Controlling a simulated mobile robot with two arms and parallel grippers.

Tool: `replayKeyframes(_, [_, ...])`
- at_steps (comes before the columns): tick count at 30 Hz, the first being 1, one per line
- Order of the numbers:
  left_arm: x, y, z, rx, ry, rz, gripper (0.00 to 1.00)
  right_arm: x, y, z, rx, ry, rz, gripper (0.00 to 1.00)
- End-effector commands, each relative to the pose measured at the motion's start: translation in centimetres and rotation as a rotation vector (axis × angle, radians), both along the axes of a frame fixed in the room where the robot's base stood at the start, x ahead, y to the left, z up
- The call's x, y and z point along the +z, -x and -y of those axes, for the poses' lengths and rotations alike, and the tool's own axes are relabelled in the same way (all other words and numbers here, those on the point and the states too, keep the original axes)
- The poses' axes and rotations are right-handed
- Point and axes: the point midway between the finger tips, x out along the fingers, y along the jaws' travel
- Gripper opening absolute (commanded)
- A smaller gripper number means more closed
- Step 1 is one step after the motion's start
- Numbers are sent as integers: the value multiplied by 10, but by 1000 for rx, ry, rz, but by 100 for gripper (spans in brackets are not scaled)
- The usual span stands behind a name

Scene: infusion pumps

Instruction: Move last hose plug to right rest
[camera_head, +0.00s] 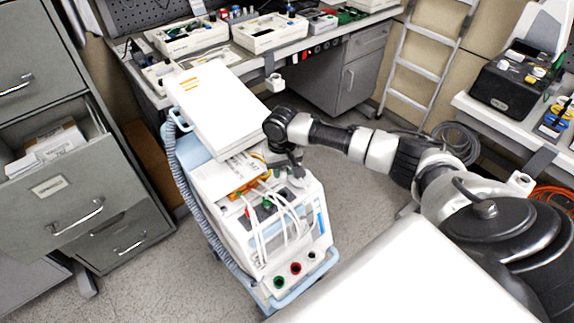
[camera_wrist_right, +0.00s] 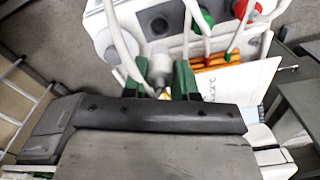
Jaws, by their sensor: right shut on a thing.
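The white pump unit (camera_head: 240,215) stands at the centre of the head view, with several white hoses (camera_head: 288,215) looping over its front. My right gripper (camera_head: 292,168) reaches its upper right side. In the right wrist view, its green-padded fingers (camera_wrist_right: 160,82) are shut on a pale grey hose plug (camera_wrist_right: 160,66). The held plug is close to the panel; whether it touches a rest or socket is hidden by the gripper. Other white hoses end at a green plug (camera_wrist_right: 200,18) and a red plug (camera_wrist_right: 243,8). My left gripper is not in view.
Papers and an orange strip (camera_head: 243,178) lie beside the gripper. Grey drawers (camera_head: 60,180) stand left, a workbench (camera_head: 300,45) behind and another bench (camera_head: 500,115) right. Some floor is clear on the left.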

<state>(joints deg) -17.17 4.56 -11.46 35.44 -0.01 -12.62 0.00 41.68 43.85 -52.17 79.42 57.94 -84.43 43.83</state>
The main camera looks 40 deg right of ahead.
Motion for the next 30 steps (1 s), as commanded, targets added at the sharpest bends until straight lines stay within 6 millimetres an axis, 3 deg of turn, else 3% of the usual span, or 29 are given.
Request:
replayKeyframes(12, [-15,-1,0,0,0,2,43,-43,0,0,-1,0,2,0])
replayKeyframes(30, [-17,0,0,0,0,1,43,-50,0,0,0,0,2,0])
